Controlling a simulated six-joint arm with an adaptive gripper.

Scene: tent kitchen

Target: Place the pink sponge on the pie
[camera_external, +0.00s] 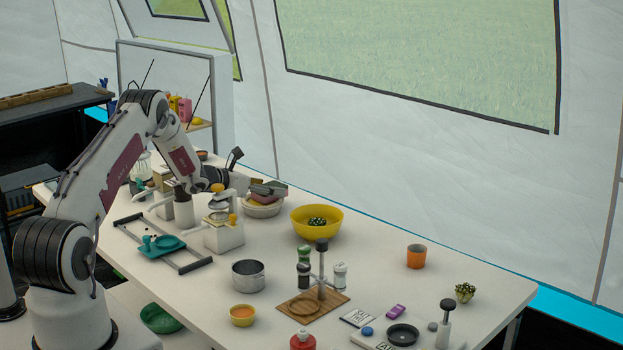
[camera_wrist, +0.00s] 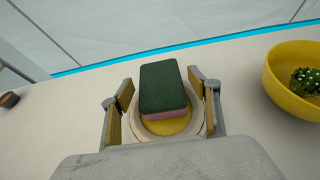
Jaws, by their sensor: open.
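The pink sponge (camera_wrist: 165,88) has a dark green top and a pink side. In the wrist view it lies between the two fingers of my gripper (camera_wrist: 163,100), which are open with a gap on each side of it. Under the sponge is the pie (camera_wrist: 172,128), a yellow round in a pale dish (camera_wrist: 208,118). The sponge appears to rest on the pie, but the contact is hidden. In the external view my gripper (camera_external: 266,188) is over the pale dish (camera_external: 263,210), and only a reddish bit of the sponge (camera_external: 264,198) shows.
A yellow bowl (camera_external: 316,222) with a green item stands just right of the dish. A white device (camera_external: 223,232) stands to the left in front. The table's back right is fairly clear.

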